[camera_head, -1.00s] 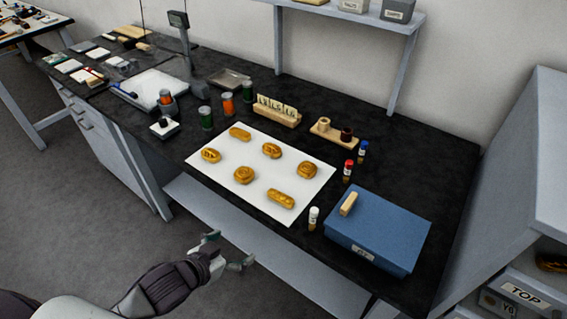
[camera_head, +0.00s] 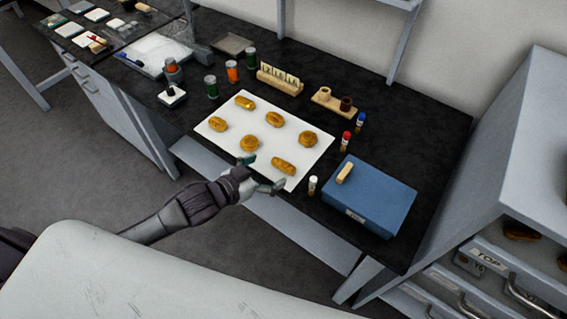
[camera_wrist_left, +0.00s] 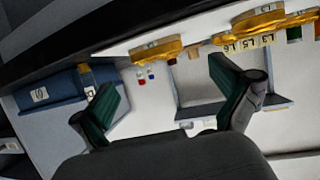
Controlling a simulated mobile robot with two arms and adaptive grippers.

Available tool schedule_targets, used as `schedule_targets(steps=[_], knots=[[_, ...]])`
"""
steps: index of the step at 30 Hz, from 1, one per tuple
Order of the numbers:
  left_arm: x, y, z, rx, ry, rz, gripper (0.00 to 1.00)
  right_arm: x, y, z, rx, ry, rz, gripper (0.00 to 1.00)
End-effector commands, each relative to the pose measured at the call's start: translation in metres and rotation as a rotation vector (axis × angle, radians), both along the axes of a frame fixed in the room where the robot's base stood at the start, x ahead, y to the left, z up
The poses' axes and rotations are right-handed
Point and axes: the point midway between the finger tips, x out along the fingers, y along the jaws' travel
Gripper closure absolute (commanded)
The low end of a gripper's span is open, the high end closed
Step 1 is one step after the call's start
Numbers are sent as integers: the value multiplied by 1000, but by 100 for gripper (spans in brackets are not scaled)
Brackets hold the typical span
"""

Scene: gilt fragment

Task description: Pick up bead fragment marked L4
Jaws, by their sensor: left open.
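Several gilt fragments lie in two rows on a white sheet (camera_head: 222,141); no mark on them is readable, so I cannot tell which is L4. The front row has fragments at left (camera_head: 218,124), middle (camera_head: 250,143) and right (camera_head: 284,165). The back row has others at left (camera_head: 245,102), middle (camera_head: 275,119) and right (camera_head: 308,138). My left gripper (camera_head: 263,174) is open and empty at the sheet's front edge, near the front right fragment. In the wrist view, the open fingers (camera_wrist_left: 166,82) point toward a gold fragment (camera_wrist_left: 158,50), with another (camera_wrist_left: 262,25) at upper right.
A blue box (camera_head: 370,195) and a white-capped vial (camera_head: 312,184) stand right of the sheet. A wooden card holder (camera_head: 280,80), a small wooden stand (camera_head: 333,103) and several jars are behind it. Red-capped (camera_head: 345,141) and blue-capped (camera_head: 360,122) vials stand between the stand and box.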

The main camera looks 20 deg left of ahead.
Motion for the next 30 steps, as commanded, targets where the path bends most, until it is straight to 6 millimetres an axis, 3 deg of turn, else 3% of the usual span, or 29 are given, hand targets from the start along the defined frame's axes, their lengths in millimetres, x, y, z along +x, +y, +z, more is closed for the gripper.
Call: schedule_targets(steps=[12, 20, 21, 29, 30], knots=[[37, -23, -23, 0, 0, 1, 0, 0, 0, 14, 1, 1, 0, 60], [40, -25, -26, 1, 0, 0, 0, 0, 0, 13, 0, 0, -1, 60], [40, -25, -26, 1, 0, 0, 2, 0, 0, 13, 1, 0, -1, 60], [40, -25, -26, 1, 0, 0, 45, 0, 0, 13, 1, 0, -1, 60], [40, -25, -26, 1, 0, 0, 45, 0, 0, 13, 1, 0, -1, 60]])
